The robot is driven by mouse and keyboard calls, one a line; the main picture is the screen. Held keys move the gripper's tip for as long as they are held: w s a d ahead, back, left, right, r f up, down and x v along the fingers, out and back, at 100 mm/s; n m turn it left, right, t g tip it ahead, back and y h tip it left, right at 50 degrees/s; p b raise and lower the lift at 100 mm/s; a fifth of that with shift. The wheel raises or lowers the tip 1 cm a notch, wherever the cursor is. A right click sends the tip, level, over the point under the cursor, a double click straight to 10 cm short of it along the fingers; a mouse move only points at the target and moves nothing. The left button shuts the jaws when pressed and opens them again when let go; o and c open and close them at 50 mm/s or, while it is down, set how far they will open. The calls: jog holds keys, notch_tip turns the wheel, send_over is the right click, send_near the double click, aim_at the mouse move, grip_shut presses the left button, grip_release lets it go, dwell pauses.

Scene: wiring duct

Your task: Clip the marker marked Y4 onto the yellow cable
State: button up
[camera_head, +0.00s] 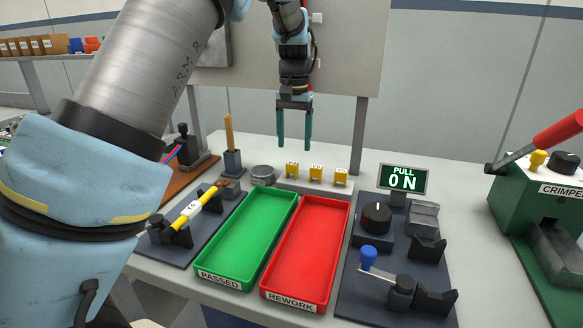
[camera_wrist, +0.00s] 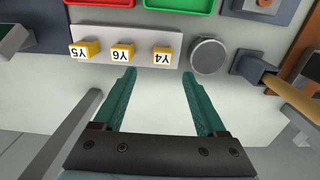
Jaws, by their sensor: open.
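The marker Y4 (camera_head: 292,169) is a small yellow block at the left end of a pale strip in the head view. In the wrist view Y4 (camera_wrist: 162,55) is upside down at the strip's right end. Markers Y6 (camera_wrist: 122,52) and Y5 (camera_wrist: 84,50) stand beside it. The yellow cable (camera_head: 206,197) lies across holders on a dark plate at left, with a white label around it. My gripper (camera_head: 295,143) is open and empty, pointing down above and behind the strip. In the wrist view its fingertips (camera_wrist: 160,74) are apart, near Y4's side of the strip.
A grey round disc (camera_head: 263,175) sits beside Y4, with an upright wooden rod (camera_head: 229,132) left of it. Green (camera_head: 205,271) and red (camera_head: 290,291) trays lie in front. A dark fixture plate (camera_head: 378,303) with knobs and the crimper (camera_head: 540,195) stand at right.

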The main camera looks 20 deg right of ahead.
aim_at(292, 163)
jog(key=shift+s+a+f+p, duration=0.15)
jog(key=shift+f+p, duration=0.15)
jog(key=shift+f, duration=0.75)
jog(key=shift+w+a+f+p, duration=0.1)
jog(key=shift+f+p, duration=0.15)
jog(key=shift+f, duration=0.85)
jog(key=shift+s+a+f+p, duration=0.15)
jog(key=shift+f+p, duration=0.15)
jog(key=shift+f, duration=0.75)
grip_shut()
